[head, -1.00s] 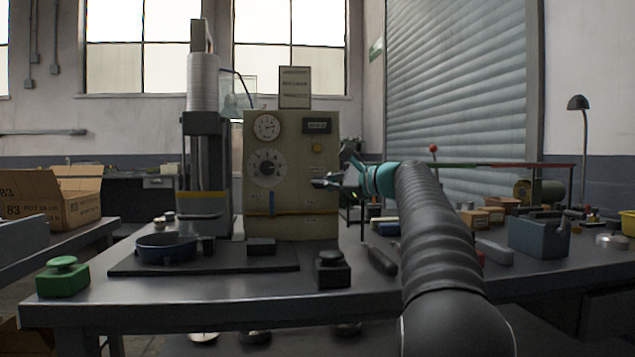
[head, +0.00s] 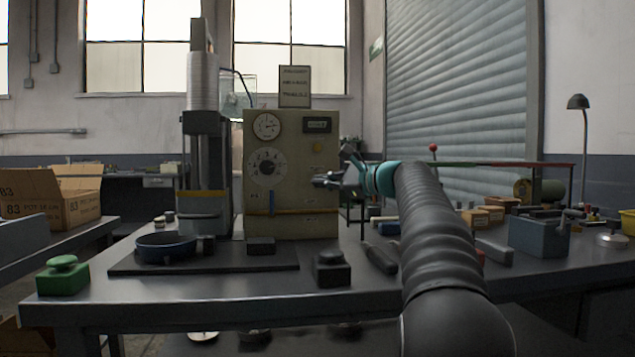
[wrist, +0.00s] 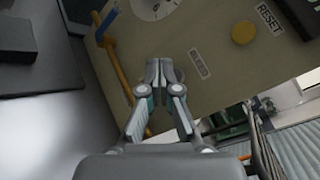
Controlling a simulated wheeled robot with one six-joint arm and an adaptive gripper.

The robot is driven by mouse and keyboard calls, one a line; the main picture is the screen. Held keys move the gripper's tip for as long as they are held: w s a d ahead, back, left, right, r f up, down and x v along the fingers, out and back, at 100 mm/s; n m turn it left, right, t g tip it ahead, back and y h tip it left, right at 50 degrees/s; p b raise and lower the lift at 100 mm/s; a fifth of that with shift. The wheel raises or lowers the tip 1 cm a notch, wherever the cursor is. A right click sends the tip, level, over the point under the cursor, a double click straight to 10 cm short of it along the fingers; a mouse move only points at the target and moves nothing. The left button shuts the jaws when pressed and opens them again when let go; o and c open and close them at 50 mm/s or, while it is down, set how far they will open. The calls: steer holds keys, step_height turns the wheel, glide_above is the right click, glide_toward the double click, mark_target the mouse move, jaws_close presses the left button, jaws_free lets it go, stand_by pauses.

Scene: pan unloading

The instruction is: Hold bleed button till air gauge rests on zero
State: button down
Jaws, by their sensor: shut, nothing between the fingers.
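A beige control box (head: 290,205) stands on the bench, with a small round gauge (head: 266,126) at its upper left and a larger dial (head: 267,168) below. The needle readings are too small to tell. My gripper (head: 318,181) is at the right part of the box's front, its fingers shut and empty. In the wrist view its fingertips (wrist: 166,66) are together at the panel, beside a small label (wrist: 198,64) that I cannot read. No bleed button shows; the fingers may hide it. I cannot tell whether the tips touch anything.
A yellow button (wrist: 243,32) beside the word RESET is up and right of the fingertips. An orange-yellow tube (wrist: 117,72) runs along the panel's lower part. A press (head: 204,170) stands left of the box. A blue pan (head: 165,247) sits on a black mat (head: 225,264).

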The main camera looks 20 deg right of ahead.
steer(key=shift+w, duration=0.15)
steer(key=shift+w+d+p, duration=0.15)
steer(key=shift+w+p, duration=0.15)
steer(key=shift+p, duration=0.3)
steer(key=shift+w+d+p, duration=0.1)
steer(key=shift+w+p, duration=0.3)
steer(key=shift+p, duration=0.05)
stand_by(2.1)
stand_by(0.4)
steer(key=shift+s+a+b, duration=0.25)
steer(key=shift+s+b, duration=0.25)
steer(key=shift+s, duration=0.35)
steer(key=shift+s+a+b, duration=0.25)
steer(key=shift+s+b, duration=0.2)
steer(key=shift+s, duration=0.35)
steer(key=shift+s+a+b, duration=0.2)
steer(key=shift+s+b, duration=0.3)
steer(key=shift+s, duration=0.3)
steer(key=shift+s+a+b, duration=0.25)
steer(key=shift+s+b, duration=0.2)
steer(key=shift+s, duration=0.35)
